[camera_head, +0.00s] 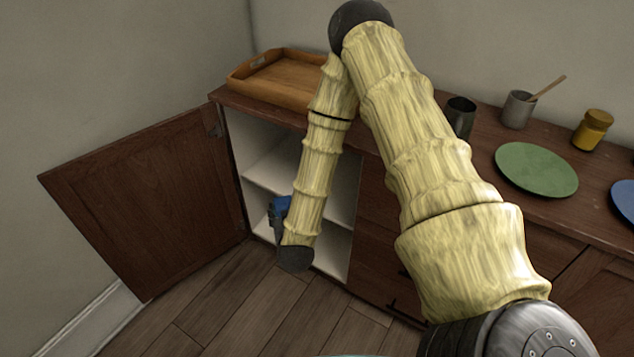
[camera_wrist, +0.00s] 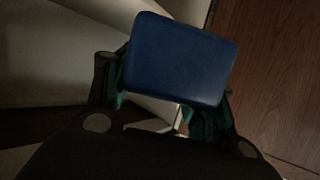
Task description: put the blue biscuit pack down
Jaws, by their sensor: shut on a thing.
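The blue biscuit pack (camera_wrist: 180,58) fills the middle of the wrist view, slightly tilted, between the two fingers of my gripper (camera_wrist: 172,108). My gripper is shut on it. In the head view the pack (camera_head: 281,204) shows as a small blue patch at the open cabinet, with my gripper (camera_head: 277,215) beside it, at the height of the lower compartment. My forearm hides part of the pack and of the compartment. I cannot tell whether the pack touches the cabinet floor.
The cabinet door (camera_head: 150,195) stands wide open to the left. A white shelf (camera_head: 265,178) divides the cabinet. On top are a wooden tray (camera_head: 275,82), a dark cup (camera_head: 460,117), a grey mug (camera_head: 517,110), a yellow jar (camera_head: 592,130), a green plate (camera_head: 536,169) and a blue plate (camera_head: 626,199).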

